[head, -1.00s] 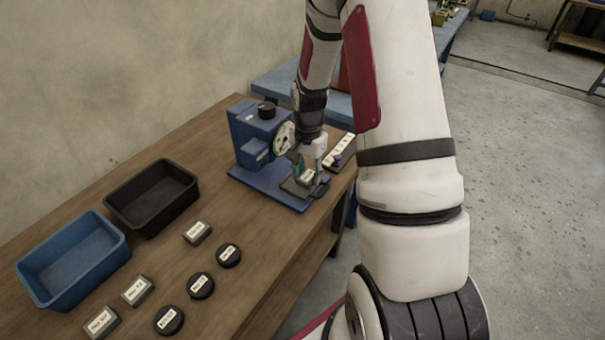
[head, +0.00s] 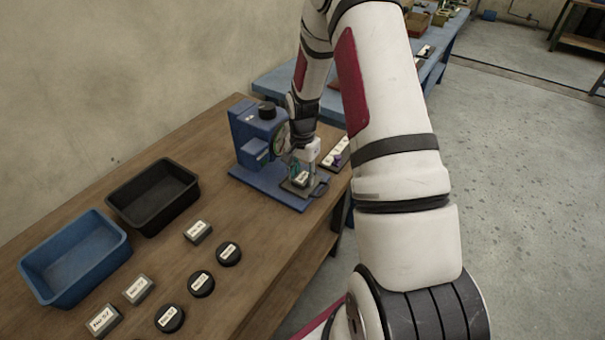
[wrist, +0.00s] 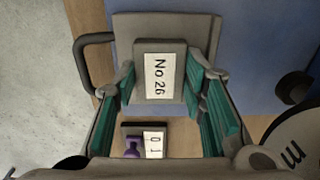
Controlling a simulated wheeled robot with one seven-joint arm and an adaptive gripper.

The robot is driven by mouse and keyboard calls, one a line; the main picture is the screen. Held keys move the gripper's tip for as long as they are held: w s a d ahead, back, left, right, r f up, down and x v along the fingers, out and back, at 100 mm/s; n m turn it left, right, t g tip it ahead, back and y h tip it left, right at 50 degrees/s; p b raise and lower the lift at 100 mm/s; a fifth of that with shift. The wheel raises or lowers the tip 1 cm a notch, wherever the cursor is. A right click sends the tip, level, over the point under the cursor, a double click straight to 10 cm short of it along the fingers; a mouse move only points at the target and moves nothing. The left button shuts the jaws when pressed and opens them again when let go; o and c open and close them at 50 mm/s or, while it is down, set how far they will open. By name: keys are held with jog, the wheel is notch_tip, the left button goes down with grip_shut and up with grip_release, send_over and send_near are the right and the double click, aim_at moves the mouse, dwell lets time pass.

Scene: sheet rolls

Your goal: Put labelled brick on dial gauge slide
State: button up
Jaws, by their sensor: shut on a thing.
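A grey brick labelled "No 26" (wrist: 160,72) is between the green-padded fingers of my gripper (wrist: 163,100), which is shut on it. In the head view the brick (head: 302,180) and my gripper (head: 301,168) are at the front of the blue dial gauge (head: 257,135). The gauge's grey slide (wrist: 205,25), with a dark handle at its left, lies directly below the brick in the wrist view. The slide (head: 290,189) also shows in the head view. I cannot tell whether the brick touches it. The dial face (wrist: 295,145) is partly visible at the lower right.
A black bin (head: 152,197) and a blue bin (head: 75,257) are at the left. Several labelled grey bricks and black discs lie on the wooden bench in front. A blue table (head: 275,85) is behind.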

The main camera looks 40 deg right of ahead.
jog(key=o, duration=0.9)
notch_tip(320, 180, up, 12)
notch_tip(320, 180, up, 8)
jog(key=n+b, duration=0.1)
jog(key=n, duration=0.1)
send_over(302, 177)
jog(key=s+a, duration=0.2)
jog(key=a, duration=0.2)
jog(key=s+a+r+n+t, duration=0.2)
jog(key=s+a+r+n, duration=0.3)
jog(key=r, duration=0.3)
jog(key=s+a+r+n+t, duration=0.1)
jog(key=s+a+r+n, duration=0.1)
jog(key=s, duration=0.3)
jog(key=s+a+r+n+t, duration=0.1)
jog(key=s+a+r+n, duration=0.1)
jog(key=s+a, duration=0.3)
jog(key=s+a+r+n+t, duration=0.1)
jog(key=s+a+r+n, duration=0.1)
jog(key=s, duration=0.4)
jog(key=shift+s+a+n, duration=0.35)
jog(key=shift+a+n, duration=0.15)
jog(key=shift+a, duration=0.35)
